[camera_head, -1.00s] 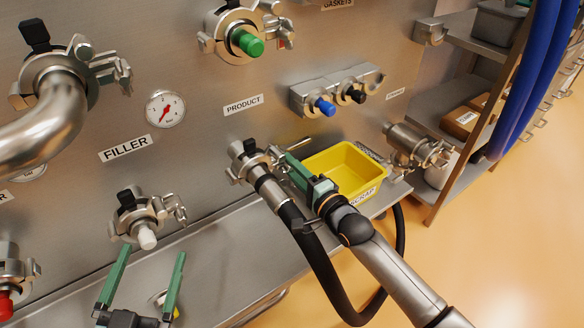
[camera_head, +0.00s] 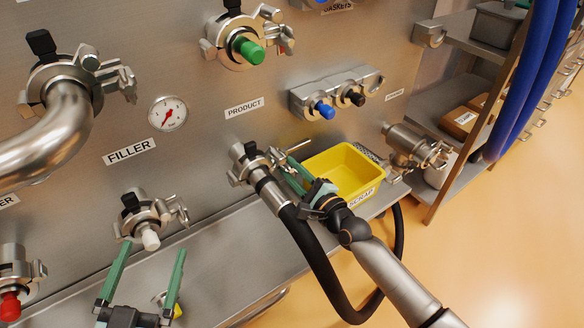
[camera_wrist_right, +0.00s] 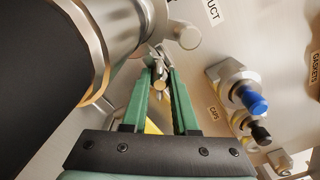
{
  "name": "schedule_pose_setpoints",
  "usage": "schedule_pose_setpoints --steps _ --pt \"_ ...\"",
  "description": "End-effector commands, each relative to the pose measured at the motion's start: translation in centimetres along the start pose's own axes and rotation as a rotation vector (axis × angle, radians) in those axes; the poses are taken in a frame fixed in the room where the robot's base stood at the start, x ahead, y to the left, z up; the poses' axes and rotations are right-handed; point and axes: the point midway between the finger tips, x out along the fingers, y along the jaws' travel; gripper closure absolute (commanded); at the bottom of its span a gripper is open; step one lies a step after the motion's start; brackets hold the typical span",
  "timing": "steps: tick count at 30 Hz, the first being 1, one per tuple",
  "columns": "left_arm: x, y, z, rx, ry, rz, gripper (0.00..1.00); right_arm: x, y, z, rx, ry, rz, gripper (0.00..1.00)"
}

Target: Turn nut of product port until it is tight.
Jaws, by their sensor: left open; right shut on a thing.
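The product port (camera_head: 250,160) below the PRODUCT label has a clamp around it, with a black hose (camera_head: 313,255) attached by a metal end fitting. The clamp's nut (camera_head: 279,157) sits at its right side and also shows in the right wrist view (camera_wrist_right: 159,86). My right gripper (camera_head: 288,168) is beside the port, with green fingers closed around the nut end; in the right wrist view its fingers (camera_wrist_right: 158,80) stand either side of the nut. The exact contact is small and partly hidden. My left gripper (camera_head: 148,255) is open and empty, below the white-capped port.
A yellow scrap bin (camera_head: 345,170) stands right behind my right gripper. The FILLER port with its bent pipe (camera_head: 65,125) is at left. A white-capped port (camera_head: 145,220) is above my left gripper. The steel ledge (camera_head: 225,260) between the arms is mostly clear.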

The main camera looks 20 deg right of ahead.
Motion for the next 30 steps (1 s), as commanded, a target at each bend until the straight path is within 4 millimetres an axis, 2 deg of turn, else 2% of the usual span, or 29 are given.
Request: schedule_pose_setpoints --steps 11,14,22,25,30 --pt "0.01 -0.01 0.03 0.000 0.000 -0.001 0.00 0.13 -0.23 0.05 0.047 -0.002 -0.005 1.00" --pt "0.01 -0.01 0.02 0.000 0.000 -0.001 0.00 0.14 -0.23 0.08 0.154 -0.002 -0.006 1.00" --pt "0.02 -0.02 -0.07 0.000 0.000 -0.001 0.00 0.13 -0.24 0.10 0.609 -0.003 -0.005 1.00" --pt "0.02 -0.04 -0.15 0.000 0.000 -0.001 0.00 0.15 -0.29 0.09 0.692 -0.003 -0.006 1.00" --pt "0.02 -0.03 -0.13 0.000 0.000 -0.001 0.00 0.15 -0.29 0.07 0.708 -0.004 -0.006 1.00"
